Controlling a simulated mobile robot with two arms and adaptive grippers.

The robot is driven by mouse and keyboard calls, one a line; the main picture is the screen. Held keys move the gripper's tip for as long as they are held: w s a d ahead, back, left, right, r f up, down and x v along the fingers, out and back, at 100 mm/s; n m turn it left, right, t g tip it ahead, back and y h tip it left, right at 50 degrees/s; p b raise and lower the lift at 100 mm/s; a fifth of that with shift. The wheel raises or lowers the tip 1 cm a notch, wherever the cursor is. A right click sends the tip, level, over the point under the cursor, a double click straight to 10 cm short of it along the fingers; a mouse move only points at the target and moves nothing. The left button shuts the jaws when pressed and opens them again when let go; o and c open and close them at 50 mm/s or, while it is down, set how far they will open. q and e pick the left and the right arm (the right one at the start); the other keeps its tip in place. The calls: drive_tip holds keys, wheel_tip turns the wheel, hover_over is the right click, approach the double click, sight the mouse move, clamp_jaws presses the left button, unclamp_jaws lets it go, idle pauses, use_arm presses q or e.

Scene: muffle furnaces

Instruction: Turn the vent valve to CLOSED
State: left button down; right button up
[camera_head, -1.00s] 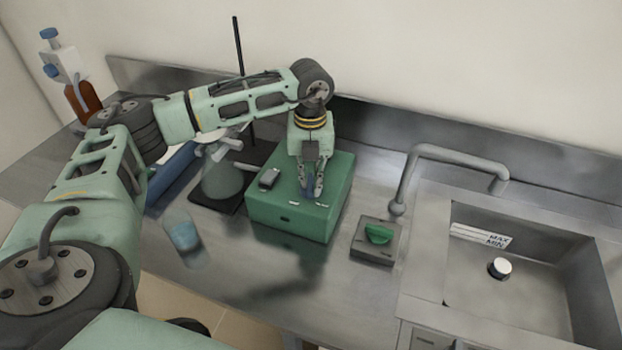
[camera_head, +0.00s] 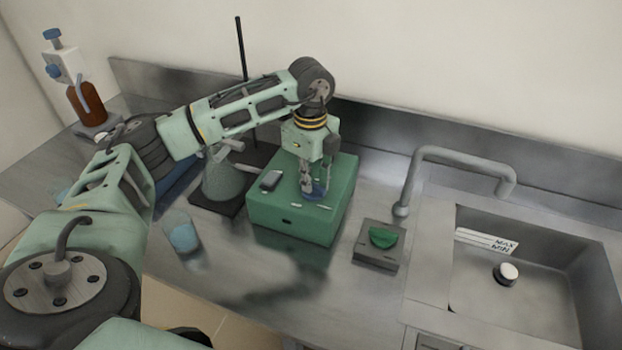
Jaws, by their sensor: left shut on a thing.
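A green box (camera_head: 275,222) stands on the steel bench. A small blue vent valve handle (camera_head: 317,193) shows on its top, between small white marks on the box. My left gripper (camera_head: 316,188) points down over the box top and is shut on the blue handle. The fingers hide part of the handle, and the lettering on the marks is too small to read. My right gripper is not in view.
A grey block with a green knob (camera_head: 382,237) sits right of the box, before the faucet (camera_head: 410,180) and sink (camera_head: 500,290). A beaker (camera_head: 183,234) of blue liquid stands front left. A flask (camera_head: 221,182) and stand are behind left. A dark small object (camera_head: 271,180) lies on the box.

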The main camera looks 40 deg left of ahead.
use_arm(q)
drive_tip(key=shift+r+n, duration=0.1)
drive_tip(key=shift+n, duration=1.4)
drive_tip(key=c, duration=1.8)
unclamp_jaws()
wheel_tip(320, 180, up, 12)
